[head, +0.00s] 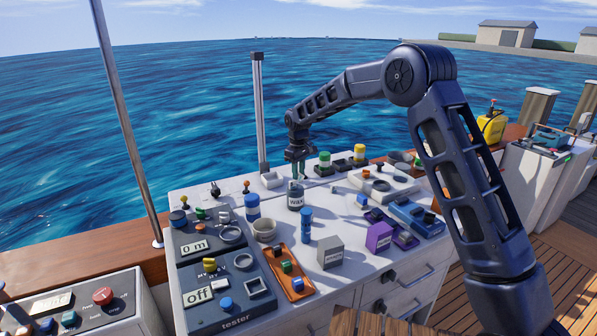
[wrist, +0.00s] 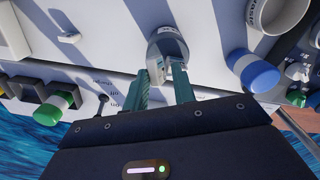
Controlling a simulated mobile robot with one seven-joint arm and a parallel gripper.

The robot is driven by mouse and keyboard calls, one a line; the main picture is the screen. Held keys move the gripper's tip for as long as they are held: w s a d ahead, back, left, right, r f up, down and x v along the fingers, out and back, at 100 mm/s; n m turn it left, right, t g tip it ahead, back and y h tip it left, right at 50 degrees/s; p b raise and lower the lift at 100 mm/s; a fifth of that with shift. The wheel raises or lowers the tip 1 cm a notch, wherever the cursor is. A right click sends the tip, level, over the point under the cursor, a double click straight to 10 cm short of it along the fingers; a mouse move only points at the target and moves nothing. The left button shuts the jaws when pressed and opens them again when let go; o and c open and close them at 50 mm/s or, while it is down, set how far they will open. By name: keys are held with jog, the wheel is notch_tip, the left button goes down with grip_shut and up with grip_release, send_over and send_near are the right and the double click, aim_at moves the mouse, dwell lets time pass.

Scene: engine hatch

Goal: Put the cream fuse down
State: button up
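My gripper (head: 298,172) points down over the back middle of the white counter, right above the dark jar labelled WAX (head: 295,197). In the wrist view my gripper's two teal fingers (wrist: 162,80) are a small gap apart. A small pale block, seemingly the cream fuse (wrist: 156,69), sits between the fingertips. The fingers hide part of it. The jar (wrist: 169,42) shows just past the fingertips in that view. I cannot tell the exact gap between the block and the jar.
A blue-capped container (head: 252,207) and a pale cup (head: 264,230) stand left of the jar. A blue cylinder (head: 306,225) stands in front. An orange tray (head: 279,264) holds several small coloured pieces. Grey and purple (head: 379,237) boxes stand front right. Bare counter (head: 335,205) shows right of the jar.

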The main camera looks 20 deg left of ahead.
jog(key=shift+o, duration=0.2)
jog(key=shift+r, duration=0.1)
notch_tip(320, 180, up, 12)
dwell(0.6)
jog(key=shift+r, duration=0.15)
jog(key=d+r+m, duration=0.1)
jog(key=d+r, duration=0.2)
jog(key=d, duration=0.3)
jog(key=d+r+m+t, duration=0.1)
jog(key=d+r, duration=0.2)
jog(key=d, duration=0.4)
jog(key=d+r+m, duration=0.1)
jog(key=d+r, duration=0.2)
jog(key=d, duration=0.3)
jog(key=s+d+r+m+t, duration=0.15)
jog(key=s+d, duration=0.25)
jog(key=d, duration=0.5)
jog(key=s+d+r+m, duration=0.2)
jog(key=s+d+r, duration=0.1)
jog(key=d, duration=0.7)
jog(key=s+d+f+m+t, duration=0.1)
jog(key=s+d+f+m, duration=0.2)
jog(key=s+d, duration=0.7)
jog(key=s+d+f+m+t, duration=0.1)
jog(key=s+d+f+m, duration=0.3)
jog(key=s+d, duration=0.7)
jog(key=s+f, duration=0.1)
jog(key=s, duration=0.1)
jog(key=shift+s, duration=0.4)
